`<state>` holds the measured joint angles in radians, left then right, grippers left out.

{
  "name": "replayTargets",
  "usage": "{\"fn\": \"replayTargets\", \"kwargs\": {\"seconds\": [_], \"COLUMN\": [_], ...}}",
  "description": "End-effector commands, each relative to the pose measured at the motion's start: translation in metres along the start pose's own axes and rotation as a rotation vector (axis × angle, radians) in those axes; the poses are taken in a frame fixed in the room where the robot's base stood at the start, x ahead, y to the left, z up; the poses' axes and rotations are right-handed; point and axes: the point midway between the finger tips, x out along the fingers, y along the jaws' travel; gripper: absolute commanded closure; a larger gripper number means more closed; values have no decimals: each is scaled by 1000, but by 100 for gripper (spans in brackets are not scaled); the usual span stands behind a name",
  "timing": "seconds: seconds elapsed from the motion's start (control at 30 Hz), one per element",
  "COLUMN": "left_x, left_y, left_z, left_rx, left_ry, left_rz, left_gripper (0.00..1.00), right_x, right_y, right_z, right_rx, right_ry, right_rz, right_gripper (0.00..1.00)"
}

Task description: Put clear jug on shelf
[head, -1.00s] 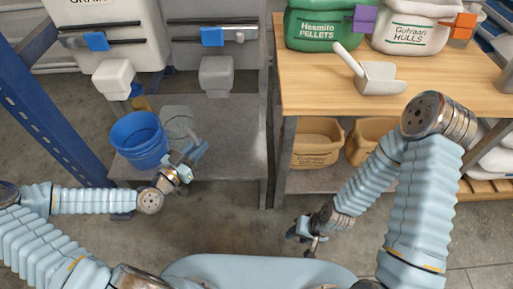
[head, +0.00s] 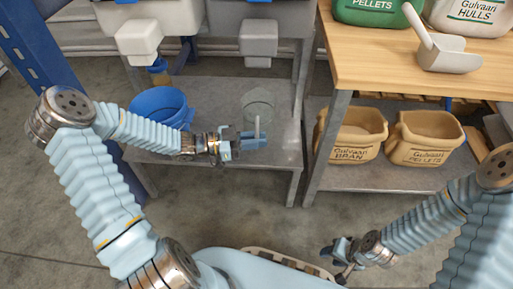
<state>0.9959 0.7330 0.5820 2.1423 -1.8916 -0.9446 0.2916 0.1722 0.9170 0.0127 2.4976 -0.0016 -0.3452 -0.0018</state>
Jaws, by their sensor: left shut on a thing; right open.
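The clear jug (head: 258,103) is see-through and stands upright, on or just above the low grey shelf (head: 205,97); I cannot tell whether it touches. My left gripper (head: 254,140) is at the jug's near side, shut on what looks like its handle. The fingers partly cover the handle. My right gripper (head: 342,262) is open and empty, low at the bottom of the view, well away from the jug.
A blue bucket (head: 160,106) stands on the grey shelf, left of the jug, behind my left forearm. Hopper spouts (head: 139,40) hang above. A wooden bench (head: 385,65) stands at right, with a white scoop (head: 440,45) on top and tan bins (head: 422,140) below.

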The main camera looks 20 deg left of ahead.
Motion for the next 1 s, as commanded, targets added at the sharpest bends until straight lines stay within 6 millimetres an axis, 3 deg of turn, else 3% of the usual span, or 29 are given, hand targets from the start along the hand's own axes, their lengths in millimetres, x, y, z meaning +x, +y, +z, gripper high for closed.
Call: {"fn": "replayTargets", "kwargs": {"seconds": [0.2, 0.57, 0.6, 0.73, 1.0], "left_x": [0, 0, 0, 0, 0], "left_y": [0, 0, 0, 0, 0], "left_z": [32, 36, 35, 35, 34], "left_rx": [-1, 0, 0, 0, 0], "left_ry": [1, 0, -1, -1, 0], "left_rz": [-1, -1, -1, -2, -2], "left_gripper": [100, 100, 77, 57, 56], "right_x": [9, 11, 10, 10, 10], "right_y": [4, 4, 4, 4, 4], "right_z": [0, 0, 0, 0, 0], "right_rx": [1, 1, 1, 1, 1], "right_ry": [2, 3, 3, 3, 3], "right_rz": [0, 0, 0, 0, 0], "right_gripper": [57, 57, 57, 57, 57]}}
